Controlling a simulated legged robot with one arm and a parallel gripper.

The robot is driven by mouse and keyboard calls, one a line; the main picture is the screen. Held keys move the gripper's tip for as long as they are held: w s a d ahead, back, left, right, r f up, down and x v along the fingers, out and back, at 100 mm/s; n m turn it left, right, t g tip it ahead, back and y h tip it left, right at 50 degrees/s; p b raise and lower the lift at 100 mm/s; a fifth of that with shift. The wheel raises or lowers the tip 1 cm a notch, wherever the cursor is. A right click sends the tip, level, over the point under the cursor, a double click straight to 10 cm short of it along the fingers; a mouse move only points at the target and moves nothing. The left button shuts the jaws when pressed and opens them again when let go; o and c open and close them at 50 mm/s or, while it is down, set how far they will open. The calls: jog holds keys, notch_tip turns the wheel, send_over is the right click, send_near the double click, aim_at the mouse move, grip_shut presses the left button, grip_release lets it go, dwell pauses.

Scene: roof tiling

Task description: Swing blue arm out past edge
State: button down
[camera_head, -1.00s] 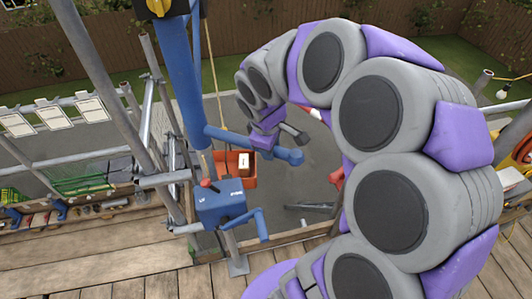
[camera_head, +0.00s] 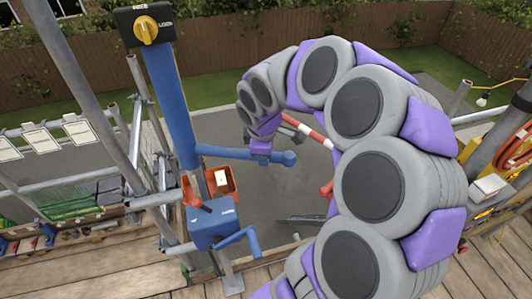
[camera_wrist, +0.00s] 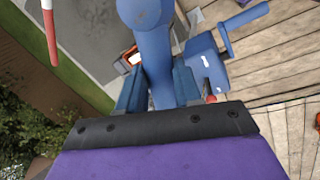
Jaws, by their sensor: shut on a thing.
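The blue arm (camera_head: 220,151) is a horizontal bar with a round knob at its right end. It stands out from the blue post (camera_head: 170,95) over the grey ground beyond the deck edge (camera_head: 285,251). My gripper (camera_head: 262,147) is on the bar near the knob, its fingers partly hidden by my own arm. In the wrist view the blue arm (camera_wrist: 157,65) runs between the two fingers of my gripper (camera_wrist: 158,88), which are shut on it. The blue winch box (camera_head: 215,228) with its crank (camera_head: 240,237) sits low on the post.
A yellow knob (camera_head: 147,29) tops the post. Grey scaffold poles (camera_head: 75,95) stand to the left. An orange crate (camera_head: 222,190) shows behind the post. A red-and-white pole (camera_head: 316,135) lies beyond my arm. Wooden decking (camera_head: 85,268) fills the lower left.

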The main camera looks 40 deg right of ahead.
jog(key=shift+w+r, duration=0.1)
jog(key=shift+w, duration=0.05)
jog(key=c, duration=1.2)
grip_release()
jog(key=o, duration=0.4)
jog(key=shift+w, duration=0.4)
jog(key=shift+s, duration=0.2)
jog(key=b+v, duration=0.1)
jog(key=v, duration=1.6)
jog(key=shift+w, duration=0.1)
